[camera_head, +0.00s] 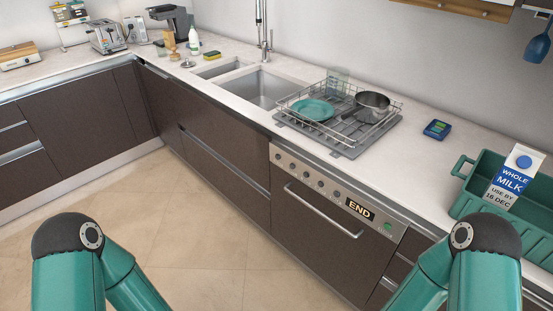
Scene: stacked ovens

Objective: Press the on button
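A dark-fronted appliance (315,235) with a long metal handle is built in under the counter. Its silver control panel (325,192) carries several round knobs, a lit display reading "END" (360,209) and a small green button (388,227) at the right end. Any label on the button is too small to read. Green arm links of mine show at the lower left and lower right, below and apart from the panel. Both of my grippers are out of view.
A green crate (476,203) with a milk carton (511,178) stands on the counter at the right. A dish rack (348,151) holds a plate (312,109) and a pot (373,104). The floor (195,240) before the appliance is clear.

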